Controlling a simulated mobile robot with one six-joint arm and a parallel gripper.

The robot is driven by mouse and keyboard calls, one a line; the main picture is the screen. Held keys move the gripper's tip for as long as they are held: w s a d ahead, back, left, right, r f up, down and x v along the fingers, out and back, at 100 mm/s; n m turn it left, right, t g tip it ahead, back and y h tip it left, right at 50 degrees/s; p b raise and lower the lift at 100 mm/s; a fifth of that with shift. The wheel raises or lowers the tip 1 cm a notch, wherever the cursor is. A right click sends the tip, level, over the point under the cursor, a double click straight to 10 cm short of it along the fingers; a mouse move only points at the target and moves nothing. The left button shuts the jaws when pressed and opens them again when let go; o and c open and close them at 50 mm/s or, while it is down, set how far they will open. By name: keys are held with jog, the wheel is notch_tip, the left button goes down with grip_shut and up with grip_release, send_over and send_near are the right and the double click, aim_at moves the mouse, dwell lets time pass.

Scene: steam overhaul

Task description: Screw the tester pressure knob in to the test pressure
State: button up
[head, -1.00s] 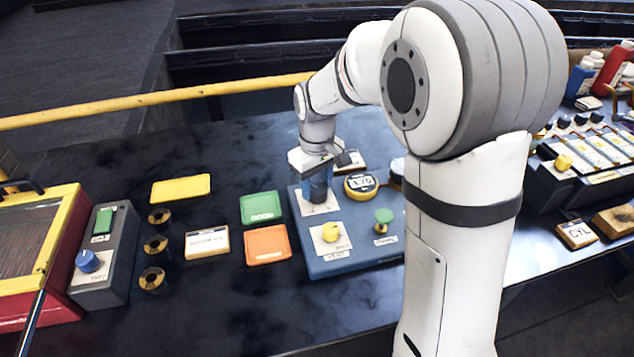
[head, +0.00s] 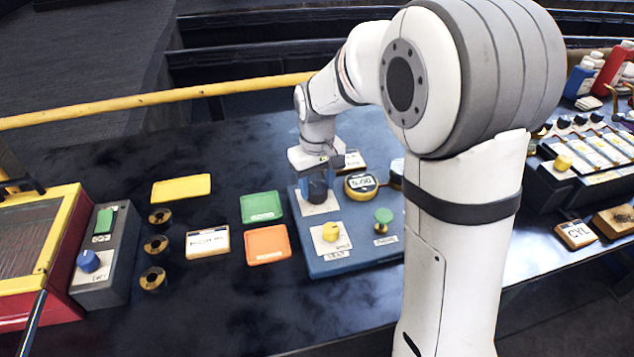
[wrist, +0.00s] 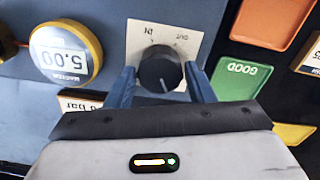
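The tester pressure knob (wrist: 159,73) is black with a white pointer line. It stands on a white plate (wrist: 142,32) marked IN and OUT on the blue tester (head: 345,262). My gripper (wrist: 160,82) has its two blue fingers on either side of the knob, with a narrow gap on each side in the wrist view. It is open around the knob and holds nothing. In the head view my gripper (head: 318,180) is above the knob, which is partly hidden. The round yellow-rimmed gauge (wrist: 66,52) reads 5.00; it also shows in the head view (head: 361,185).
The tester also carries a yellow knob (head: 330,231) and a green knob (head: 383,215). A card ending in "bar" (wrist: 75,103) lies close by my gripper. Green (head: 261,206), orange (head: 267,245) and yellow (head: 181,188) trays lie to the left.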

aim_at(317, 187)
jog(key=o, duration=0.3)
jog(key=shift+o, duration=0.2)
notch_tip(317, 187, up, 8)
jog(key=shift+f, duration=0.1)
dwell(0.4)
jog(key=shift+s+d, duration=0.15)
jog(key=s+d+m+t, duration=0.1)
jog(key=s+d, duration=0.2)
jog(key=s, duration=0.3)
jog(key=s+d+m+p, duration=0.1)
jog(key=s+d+m, duration=0.1)
jog(key=s+d, duration=0.2)
jog(key=s+d+m+t+p, duration=0.1)
jog(key=s+d+m, duration=0.1)
jog(key=s, duration=0.7)
jog(key=shift+s+d+r+t, duration=0.2)
jog(key=shift+s+d+t, duration=0.15)
jog(key=shift+d, duration=0.4)
